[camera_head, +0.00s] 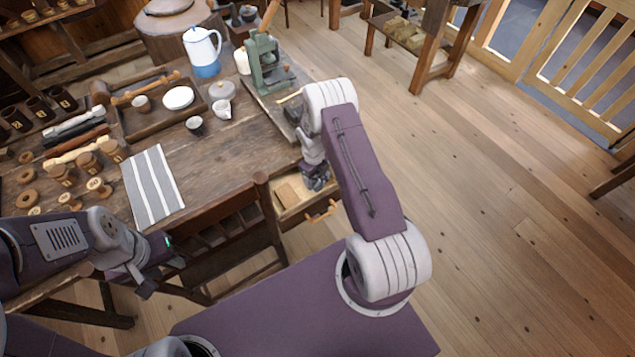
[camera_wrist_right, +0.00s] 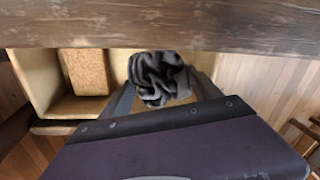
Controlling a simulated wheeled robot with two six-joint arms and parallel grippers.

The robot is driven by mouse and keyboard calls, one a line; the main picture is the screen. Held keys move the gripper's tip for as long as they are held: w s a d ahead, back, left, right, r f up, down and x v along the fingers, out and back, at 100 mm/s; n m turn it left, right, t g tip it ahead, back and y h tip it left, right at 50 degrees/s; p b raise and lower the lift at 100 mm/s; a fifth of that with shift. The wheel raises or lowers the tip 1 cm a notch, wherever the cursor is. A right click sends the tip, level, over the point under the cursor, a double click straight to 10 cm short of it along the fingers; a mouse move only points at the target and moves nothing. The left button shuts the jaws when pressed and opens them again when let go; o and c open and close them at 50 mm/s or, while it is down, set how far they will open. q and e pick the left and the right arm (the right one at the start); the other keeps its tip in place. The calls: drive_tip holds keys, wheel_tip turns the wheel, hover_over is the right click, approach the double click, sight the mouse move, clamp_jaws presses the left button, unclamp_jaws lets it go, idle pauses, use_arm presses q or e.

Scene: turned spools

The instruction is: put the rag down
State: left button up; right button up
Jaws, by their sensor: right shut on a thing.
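The rag (camera_wrist_right: 158,78) is a dark grey, crumpled cloth. In the right wrist view it is bunched between the two fingers of my right gripper (camera_wrist_right: 162,92), which is shut on it. The rag is held at the pulled-out drawer (camera_wrist_right: 70,108), by the table edge; whether it touches the drawer is not clear. In the head view my right gripper (camera_head: 318,178) is over the right part of that drawer, and the rag is hard to make out there. My left gripper (camera_head: 160,277) is empty, its fingers apart, in front of the table near a chair.
A brown block (camera_wrist_right: 85,72) lies in the drawer's left part. The table (camera_head: 240,150) carries a striped cloth (camera_head: 153,185), a tray (camera_head: 155,125), cups, a blue-and-white jug (camera_head: 203,52), a green press (camera_head: 265,65) and several spools. A chair (camera_head: 225,230) stands in front.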

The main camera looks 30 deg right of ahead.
sight(318, 183)
drive_tip(key=shift+f, duration=2.1)
drive_tip(key=shift+f+b, duration=0.15)
drive_tip(key=shift+b, duration=0.2)
drive_tip(key=o, duration=1.4)
drive_tip(key=shift+o, duration=0.2)
